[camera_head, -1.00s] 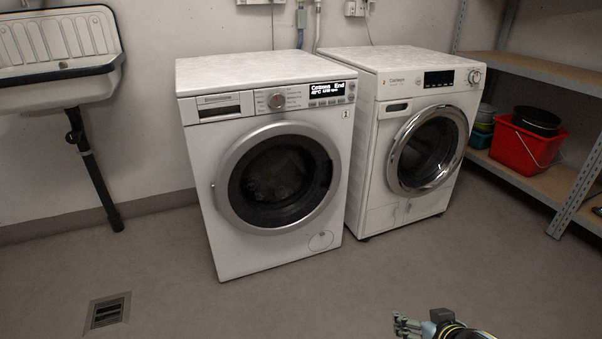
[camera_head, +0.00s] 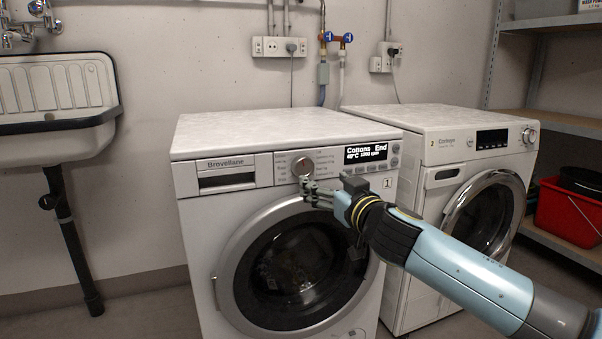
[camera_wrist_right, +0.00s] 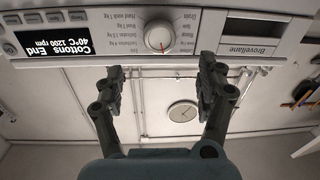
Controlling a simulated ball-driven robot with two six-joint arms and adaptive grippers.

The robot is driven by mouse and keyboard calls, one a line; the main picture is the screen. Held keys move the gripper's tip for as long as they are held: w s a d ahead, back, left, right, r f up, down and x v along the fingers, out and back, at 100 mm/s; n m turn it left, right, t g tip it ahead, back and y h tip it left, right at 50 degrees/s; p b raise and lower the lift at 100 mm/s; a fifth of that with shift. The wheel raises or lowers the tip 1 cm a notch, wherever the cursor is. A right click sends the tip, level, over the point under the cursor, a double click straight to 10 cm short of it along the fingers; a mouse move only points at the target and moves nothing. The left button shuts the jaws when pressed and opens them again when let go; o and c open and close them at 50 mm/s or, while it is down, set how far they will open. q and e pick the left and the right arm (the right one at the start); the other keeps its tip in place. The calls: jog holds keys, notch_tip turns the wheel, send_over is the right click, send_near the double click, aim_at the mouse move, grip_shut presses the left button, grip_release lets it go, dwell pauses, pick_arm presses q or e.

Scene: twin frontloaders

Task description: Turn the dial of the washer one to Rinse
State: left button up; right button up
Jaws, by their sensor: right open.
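Washer one (camera_head: 190,215) is the left white front-loader with a "1" sticker. Its round silver dial (camera_head: 302,166) sits on the panel between the detergent drawer and the display (camera_head: 366,153), which reads "Cottons End 40°C 1200 rpm". In the right wrist view, upside down, the dial (camera_wrist_right: 158,36) shows a red mark on its lower edge in the picture, with programme names around it. My right gripper (camera_head: 308,190) is just below the dial in the head view. In the wrist view its fingers (camera_wrist_right: 160,74) are spread and empty, apart from the dial. My left gripper is not in view.
Washer two (camera_head: 420,195) stands close on the right. A sink (camera_head: 55,95) hangs at the left. A shelf with a red bucket (camera_head: 570,215) is at the far right. Washer one's round door (camera_head: 235,262) is shut below my right arm.

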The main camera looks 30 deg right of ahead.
aim_at(305, 169)
jog(key=w, duration=0.3)
jog(key=w+d, duration=0.1)
jog(key=w, duration=0.6)
jog(key=shift+d+p, duration=0.4)
jog(key=shift+f, duration=0.1)
jog(key=c, duration=1.2)
